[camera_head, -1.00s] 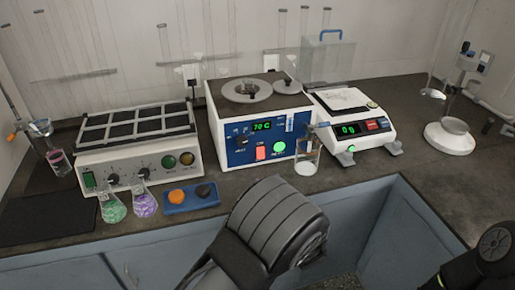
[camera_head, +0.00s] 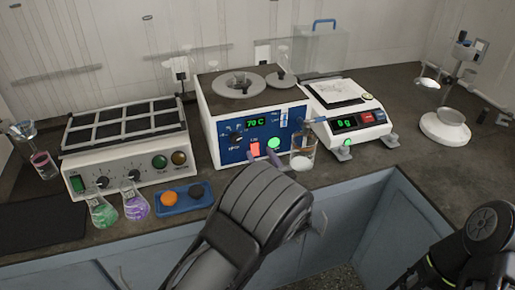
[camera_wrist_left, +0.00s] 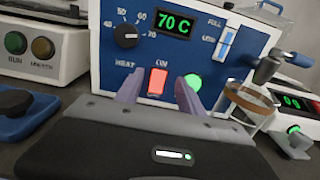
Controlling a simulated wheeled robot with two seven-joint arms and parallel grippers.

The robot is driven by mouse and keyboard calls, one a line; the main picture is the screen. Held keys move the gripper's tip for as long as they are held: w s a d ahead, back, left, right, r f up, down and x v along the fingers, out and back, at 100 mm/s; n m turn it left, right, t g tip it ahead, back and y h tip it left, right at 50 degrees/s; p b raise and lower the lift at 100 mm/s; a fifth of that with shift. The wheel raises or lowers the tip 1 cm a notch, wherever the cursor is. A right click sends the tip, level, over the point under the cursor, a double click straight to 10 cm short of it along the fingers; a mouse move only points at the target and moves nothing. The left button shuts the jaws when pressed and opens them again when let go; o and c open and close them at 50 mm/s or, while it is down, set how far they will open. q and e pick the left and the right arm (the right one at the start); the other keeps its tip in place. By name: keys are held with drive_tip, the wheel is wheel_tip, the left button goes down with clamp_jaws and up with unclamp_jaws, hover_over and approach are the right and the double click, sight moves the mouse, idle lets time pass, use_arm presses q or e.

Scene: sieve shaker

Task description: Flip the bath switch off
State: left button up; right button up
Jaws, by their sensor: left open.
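The bath (camera_head: 207,116) is a white box with a blue front panel and a dark top. Its display (camera_head: 258,124) glows green with 70 C. The bath switch (camera_head: 254,149) is a red lit rocker low on the panel; it also shows in the left wrist view (camera_wrist_left: 157,82). A round green light (camera_wrist_left: 193,81) glows to its right. My left gripper (camera_head: 263,156) is open in front of the panel. In the left wrist view its two purplish fingers (camera_wrist_left: 160,90) stand either side of the switch. I cannot tell whether they touch it. My right gripper is out of view.
A clear beaker (camera_head: 303,154) hangs or stands close at the bath's right front. A balance (camera_head: 346,123) is further right. A shaker (camera_head: 120,150), two flasks and a blue tray (camera_head: 184,208) are on the left.

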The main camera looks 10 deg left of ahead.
sight(255, 145)
use_arm(q)
drive_tip(key=shift+x, duration=1.8)
drive_tip(key=shift+c, duration=0.2)
clamp_jaws()
